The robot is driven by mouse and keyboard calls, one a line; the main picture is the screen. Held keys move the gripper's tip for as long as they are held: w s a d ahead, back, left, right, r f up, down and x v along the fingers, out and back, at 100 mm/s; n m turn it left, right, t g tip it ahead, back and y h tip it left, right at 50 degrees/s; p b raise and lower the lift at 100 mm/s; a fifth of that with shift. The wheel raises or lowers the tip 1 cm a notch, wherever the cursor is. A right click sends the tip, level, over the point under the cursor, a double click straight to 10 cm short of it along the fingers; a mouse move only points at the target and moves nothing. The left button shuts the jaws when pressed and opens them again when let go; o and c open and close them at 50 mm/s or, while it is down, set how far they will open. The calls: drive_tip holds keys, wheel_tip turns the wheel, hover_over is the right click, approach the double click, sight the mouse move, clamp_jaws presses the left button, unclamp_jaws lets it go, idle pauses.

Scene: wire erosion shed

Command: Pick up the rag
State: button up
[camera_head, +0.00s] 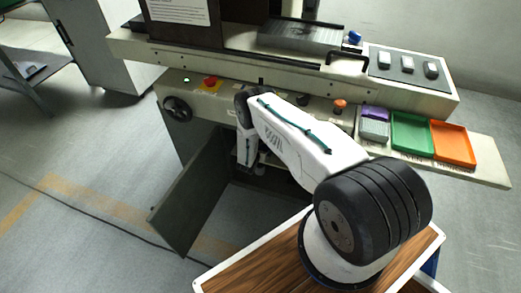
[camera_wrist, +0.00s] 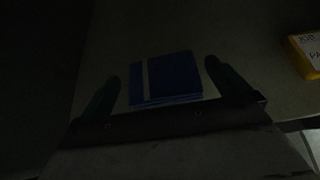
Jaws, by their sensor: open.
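In the wrist view, a folded blue rag (camera_wrist: 172,78) with a pale stripe near its left side lies on a dim, flat surface. My gripper (camera_wrist: 164,88) is open, with one dark finger on each side of the rag and a gap visible at the right finger. I cannot tell how far above the surface the fingertips are. In the head view, my white arm reaches down toward the open cabinet under the machine. My gripper there is mostly hidden behind the arm, and the rag does not show.
A yellow box (camera_wrist: 305,54) with a white label stands at the right in the wrist view. The cabinet door (camera_head: 193,196) hangs open left of my arm. Green (camera_head: 411,134) and orange (camera_head: 453,145) trays sit on the machine's right shelf. The inside of the cabinet is dark.

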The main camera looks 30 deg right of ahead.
drive_tip(key=shift+x, duration=0.85)
drive_tip(key=c, duration=0.9)
drive_tip(key=shift+r, duration=0.2)
